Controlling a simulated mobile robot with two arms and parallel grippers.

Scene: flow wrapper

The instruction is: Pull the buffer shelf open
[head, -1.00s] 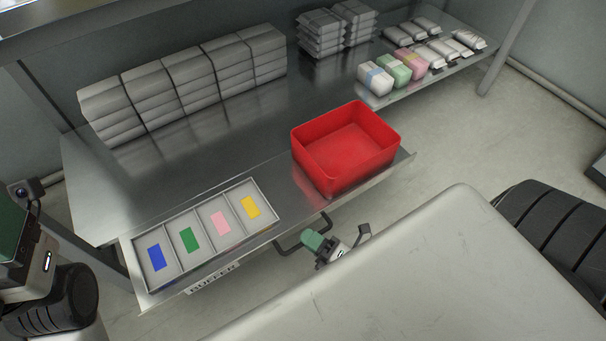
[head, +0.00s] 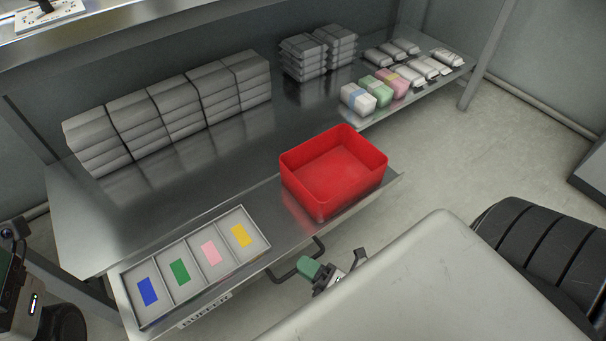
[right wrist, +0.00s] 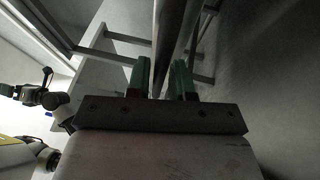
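The buffer shelf (head: 205,310) is the labelled front shelf under the metal table, with a dark bar handle (head: 281,276) on its front edge. My right gripper (head: 309,268) is at this handle, its green fingertips pointing to the shelf. In the right wrist view, the two green fingers (right wrist: 160,80) stand apart, and a grey bar runs in line with the gap between them. I see no firm closing on it. Part of my left arm shows at the left edge; its fingers are not seen.
A divided tray (head: 253,220) with coloured cards and a red bin (head: 318,206) stand at the front. Stacked grey packs (head: 170,110) and wrapped packs (head: 358,99) are farther back.

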